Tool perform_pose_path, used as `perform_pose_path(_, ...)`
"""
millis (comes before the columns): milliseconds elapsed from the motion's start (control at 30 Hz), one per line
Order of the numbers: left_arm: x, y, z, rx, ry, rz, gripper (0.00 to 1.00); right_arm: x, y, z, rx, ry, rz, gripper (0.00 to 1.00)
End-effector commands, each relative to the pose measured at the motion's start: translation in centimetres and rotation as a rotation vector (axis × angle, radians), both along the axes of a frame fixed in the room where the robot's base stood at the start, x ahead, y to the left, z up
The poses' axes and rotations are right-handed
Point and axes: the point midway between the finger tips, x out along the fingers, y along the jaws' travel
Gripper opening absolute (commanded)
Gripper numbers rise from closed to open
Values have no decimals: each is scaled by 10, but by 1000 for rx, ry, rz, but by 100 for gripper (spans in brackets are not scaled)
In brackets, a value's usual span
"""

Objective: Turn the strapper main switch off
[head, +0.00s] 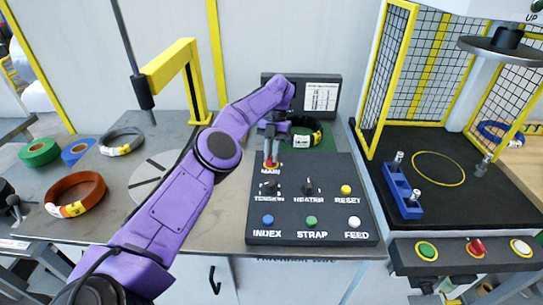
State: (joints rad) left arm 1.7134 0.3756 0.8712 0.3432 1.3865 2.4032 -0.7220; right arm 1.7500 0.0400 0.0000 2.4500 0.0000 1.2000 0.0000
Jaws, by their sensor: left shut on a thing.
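The black control panel (315,205) lies on the grey table and carries labelled controls. The main switch (271,164), with red and yellow showing, is at its upper left, above the MAIN label. My purple left arm reaches in from the lower left, and its gripper (270,152) points down onto the main switch, shut on its top. The fingers partly hide the switch, so its exact setting cannot be told. My right gripper is not in view.
Tension and heater knobs (308,187) and several push buttons share the panel. A dark coil (312,133) and a specification board (320,97) are behind it. Coils and tape rolls (76,194) lie left. A fenced station (440,165) with a blue fixture stands right.

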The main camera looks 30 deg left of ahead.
Motion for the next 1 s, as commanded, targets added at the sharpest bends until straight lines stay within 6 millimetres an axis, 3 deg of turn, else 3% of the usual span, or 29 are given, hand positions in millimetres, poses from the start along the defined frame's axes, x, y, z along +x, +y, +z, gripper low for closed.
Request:
perform_pose_path(33, -1, -1, -7, -6, 5, 32, 0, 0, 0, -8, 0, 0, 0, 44)
perform_pose_path(400, -1, 0, -5, -3, 5, 225, 0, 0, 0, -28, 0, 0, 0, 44)
perform_pose_path(1000, -1, 0, -3, 0, 6, 276, 0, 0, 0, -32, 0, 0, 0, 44)
